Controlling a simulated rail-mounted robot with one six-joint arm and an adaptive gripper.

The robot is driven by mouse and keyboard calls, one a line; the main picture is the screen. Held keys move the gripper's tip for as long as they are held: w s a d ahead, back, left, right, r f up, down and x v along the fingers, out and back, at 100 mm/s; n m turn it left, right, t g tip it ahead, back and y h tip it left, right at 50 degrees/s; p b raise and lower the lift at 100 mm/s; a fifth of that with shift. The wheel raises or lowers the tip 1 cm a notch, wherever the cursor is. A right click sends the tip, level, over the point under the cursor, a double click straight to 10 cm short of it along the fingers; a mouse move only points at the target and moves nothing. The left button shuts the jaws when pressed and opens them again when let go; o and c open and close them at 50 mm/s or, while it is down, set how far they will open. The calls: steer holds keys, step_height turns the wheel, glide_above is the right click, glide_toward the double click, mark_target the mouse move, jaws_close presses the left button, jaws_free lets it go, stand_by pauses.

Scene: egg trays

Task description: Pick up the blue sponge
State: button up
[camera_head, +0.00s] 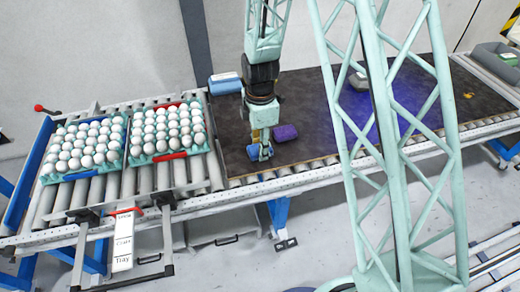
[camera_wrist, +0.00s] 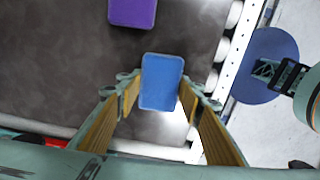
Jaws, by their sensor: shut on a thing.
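The blue sponge (camera_wrist: 161,82) is a small rounded block between my gripper's two fingertips in the wrist view. In the head view the blue sponge (camera_head: 254,152) shows at the lower left of the dark board, partly hidden by the gripper. My gripper (camera_head: 264,150) points down there, and its fingers (camera_wrist: 158,100) are closed onto the sponge's sides. I cannot tell whether the sponge touches the board or is just above it. A purple sponge (camera_head: 285,132) lies close by to the right, and it also shows in the wrist view (camera_wrist: 132,12), apart from the fingers.
The dark board (camera_head: 320,100) lies on a roller conveyor. Two trays of white eggs (camera_head: 128,145) stand to the left. A blue box (camera_head: 225,84) is behind the gripper. A grey bin (camera_head: 494,62) is at the far right. The board's middle has free room.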

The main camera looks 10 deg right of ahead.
steer(key=shift+r, duration=0.1)
steer(key=shift+r+p, duration=0.4)
steer(key=shift+r, duration=1.35)
steer(key=s+d+r, duration=0.1)
steer(key=s+d, duration=0.1)
steer(key=s, duration=1.4)
steer(key=shift+d+r, duration=0.15)
steer(key=shift+d, duration=0.1)
steer(key=shift+w, duration=0.1)
steer(key=o, duration=0.3)
steer(key=shift+c, duration=1.1)
